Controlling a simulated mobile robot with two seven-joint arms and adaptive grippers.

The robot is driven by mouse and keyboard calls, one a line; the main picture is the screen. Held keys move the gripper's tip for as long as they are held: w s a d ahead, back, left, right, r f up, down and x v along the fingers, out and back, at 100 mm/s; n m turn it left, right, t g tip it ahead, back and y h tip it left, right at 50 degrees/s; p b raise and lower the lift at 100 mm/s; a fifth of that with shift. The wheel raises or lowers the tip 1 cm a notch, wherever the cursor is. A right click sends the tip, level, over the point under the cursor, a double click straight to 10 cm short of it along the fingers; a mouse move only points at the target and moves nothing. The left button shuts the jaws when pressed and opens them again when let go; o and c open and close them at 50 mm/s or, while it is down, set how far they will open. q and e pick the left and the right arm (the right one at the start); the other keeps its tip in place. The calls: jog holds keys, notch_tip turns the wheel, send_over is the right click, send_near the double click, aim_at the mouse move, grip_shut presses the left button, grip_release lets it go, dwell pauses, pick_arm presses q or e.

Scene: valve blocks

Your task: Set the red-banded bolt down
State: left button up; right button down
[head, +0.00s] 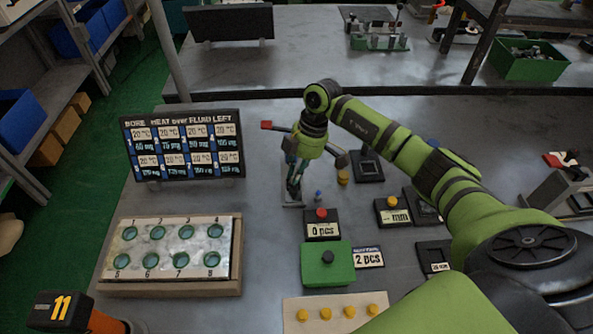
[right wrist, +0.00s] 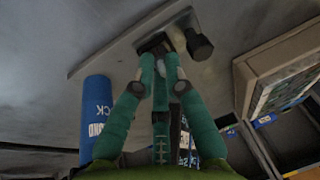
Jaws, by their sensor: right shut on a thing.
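My right gripper (head: 293,190) reaches down to the grey table near its middle. In the right wrist view its teal fingers (right wrist: 160,65) are closed together on a small dark thing (right wrist: 153,43) close over a pale plate. No red band shows on it, so I cannot tell whether it is the red-banded bolt, or whether it touches the plate. A black knob-like piece (right wrist: 198,43) stands beside the fingertips. A small blue-topped piece (head: 318,196) stands right of the gripper in the head view. My left gripper is not in view.
A tray with several numbered green-rimmed holes (head: 236,262) lies at front left. A display board (head: 184,146) stands behind it. A red-button counter (head: 321,226), a green box (head: 313,268) and a strip with yellow knobs (head: 338,322) lie in front. A red-ended bar (head: 266,125) is behind the gripper.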

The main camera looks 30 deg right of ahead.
jog(key=shift+f, duration=0.15)
jog(key=c, duration=1.6)
grip_release()
jog(key=b+v, duration=0.1)
jog(key=v, duration=1.1)
jog(key=shift+r+b, duration=0.2)
jog(key=shift+b, duration=0.15)
